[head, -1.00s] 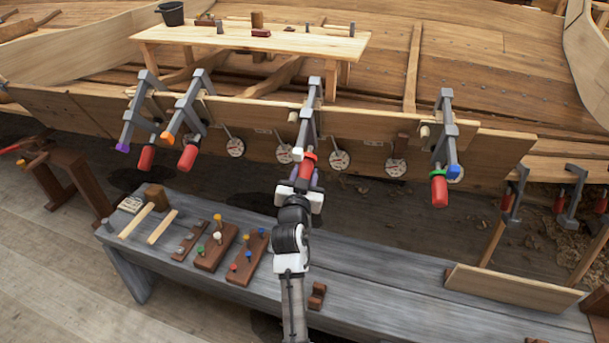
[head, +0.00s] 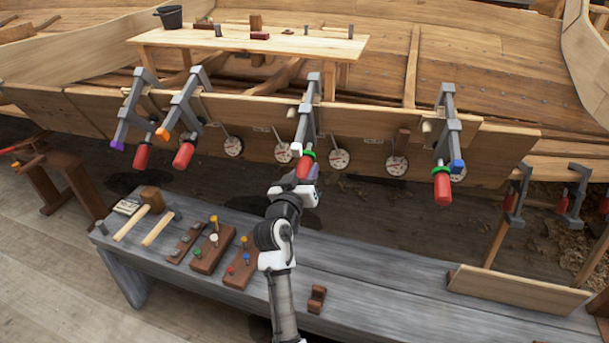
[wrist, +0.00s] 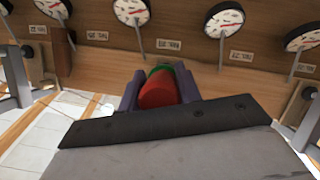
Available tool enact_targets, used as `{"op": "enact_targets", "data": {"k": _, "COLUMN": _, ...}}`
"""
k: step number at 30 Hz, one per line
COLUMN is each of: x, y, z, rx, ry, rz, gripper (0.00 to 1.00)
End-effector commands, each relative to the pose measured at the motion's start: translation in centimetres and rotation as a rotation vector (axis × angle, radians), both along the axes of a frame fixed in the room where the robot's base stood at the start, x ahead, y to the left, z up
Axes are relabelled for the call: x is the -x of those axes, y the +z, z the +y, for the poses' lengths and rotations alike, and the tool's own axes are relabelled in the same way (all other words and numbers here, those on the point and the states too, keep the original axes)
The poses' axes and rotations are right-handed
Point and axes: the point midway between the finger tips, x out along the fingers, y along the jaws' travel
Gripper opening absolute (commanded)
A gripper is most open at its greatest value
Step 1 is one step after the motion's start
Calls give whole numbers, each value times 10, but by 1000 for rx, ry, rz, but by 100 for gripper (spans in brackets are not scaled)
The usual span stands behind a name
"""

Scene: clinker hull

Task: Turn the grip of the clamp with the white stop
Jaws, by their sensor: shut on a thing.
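The clamp with the white stop (head: 296,149) hangs at the middle of the plank edge in the head view. Its grey bar (head: 311,110) runs down over the plank. Its red grip (head: 304,166), with a green ring above, points down toward me. My gripper (wrist: 160,91) is shut around this red grip (wrist: 158,92), one dark purple finger on each side in the wrist view. The gripper body hides the lower end of the grip. In the head view my wrist comes up from below.
Clamps with a purple stop (head: 117,145) and an orange stop (head: 163,134) hang to the left, one with a blue stop (head: 457,166) to the right. Several dials (head: 339,159) line the plank. A grey bench (head: 380,273) with tools stands below.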

Motion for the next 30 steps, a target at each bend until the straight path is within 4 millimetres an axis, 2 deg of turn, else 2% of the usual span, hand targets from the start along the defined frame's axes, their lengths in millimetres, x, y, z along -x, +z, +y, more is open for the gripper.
{"op": "enact_targets", "data": {"k": 13, "x": 0, "y": 1, "z": 0, "rx": 13, "ry": -3, "rz": 1, "gripper": 11}}
{"op": "enact_targets", "data": {"k": 14, "x": 0, "y": 1, "z": 0, "rx": 13, "ry": -3, "rz": 1, "gripper": 35}}
{"op": "enact_targets", "data": {"k": 18, "x": 0, "y": 1, "z": 0, "rx": 12, "ry": -3, "rz": 1, "gripper": 53}}
{"op": "enact_targets", "data": {"k": 19, "x": 0, "y": 1, "z": 0, "rx": 12, "ry": -3, "rz": 1, "gripper": 56}}
{"op": "enact_targets", "data": {"k": 30, "x": 6, "y": -2, "z": 3, "rx": 13, "ry": -3, "rz": 3, "gripper": 56}}
